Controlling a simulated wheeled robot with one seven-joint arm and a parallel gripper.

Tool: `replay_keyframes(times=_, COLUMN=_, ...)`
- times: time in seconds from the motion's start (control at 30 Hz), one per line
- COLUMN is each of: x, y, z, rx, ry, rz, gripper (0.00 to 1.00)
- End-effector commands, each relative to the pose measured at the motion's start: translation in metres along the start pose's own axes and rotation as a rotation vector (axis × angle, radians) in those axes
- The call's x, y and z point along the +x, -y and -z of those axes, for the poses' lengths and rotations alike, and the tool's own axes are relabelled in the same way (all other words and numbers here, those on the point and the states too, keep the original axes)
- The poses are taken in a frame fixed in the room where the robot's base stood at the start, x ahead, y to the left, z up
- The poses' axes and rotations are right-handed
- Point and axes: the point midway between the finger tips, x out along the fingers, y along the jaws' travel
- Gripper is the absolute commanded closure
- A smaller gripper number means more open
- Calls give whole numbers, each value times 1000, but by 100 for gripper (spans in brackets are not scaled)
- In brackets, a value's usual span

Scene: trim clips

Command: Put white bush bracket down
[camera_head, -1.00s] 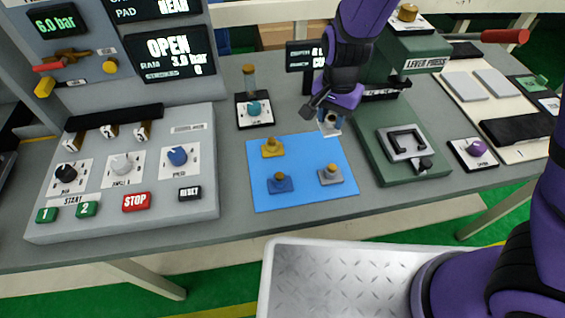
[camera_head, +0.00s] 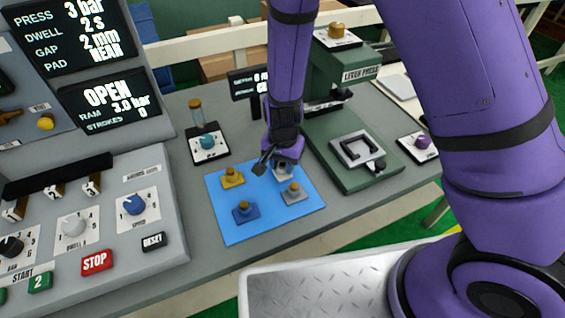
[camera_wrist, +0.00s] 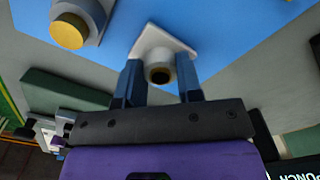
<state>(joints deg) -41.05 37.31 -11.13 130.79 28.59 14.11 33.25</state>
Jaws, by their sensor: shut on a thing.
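The white bush bracket (camera_wrist: 155,42) has a flat plate and a round hollow boss with a dark bore. My gripper (camera_wrist: 160,88) is shut on its boss, one blue finger on each side. In the head view my gripper (camera_head: 282,168) is low over the back right part of the blue mat (camera_head: 225,222), and the white bracket (camera_head: 284,174) shows partly below it. I cannot tell whether its plate touches the mat. A yellow bracket (camera_head: 232,179), a blue bracket (camera_head: 244,211) and a grey bracket (camera_head: 294,193) stand on the mat, each with a brass-coloured top.
The green lever press (camera_head: 350,165) stands close to the right of the mat. A dial unit with a glass tube (camera_head: 208,143) is behind it, and the grey control console (camera_head: 110,225) is to the left.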

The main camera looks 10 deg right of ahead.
Motion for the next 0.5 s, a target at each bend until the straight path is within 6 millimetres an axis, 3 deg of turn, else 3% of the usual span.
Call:
replay_keyframes(times=0.33, x=3, y=0, z=0, rx=0, ry=0, rz=0, gripper=91)
replay_keyframes(times=0.37, x=4, y=0, z=0, rx=0, ry=0, rz=0, gripper=65)
replay_keyframes(times=0.47, x=3, y=0, z=0, rx=0, ry=0, rz=0, gripper=42)
replay_keyframes(times=0.5, x=3, y=0, z=0, rx=0, ry=0, rz=0, gripper=41)
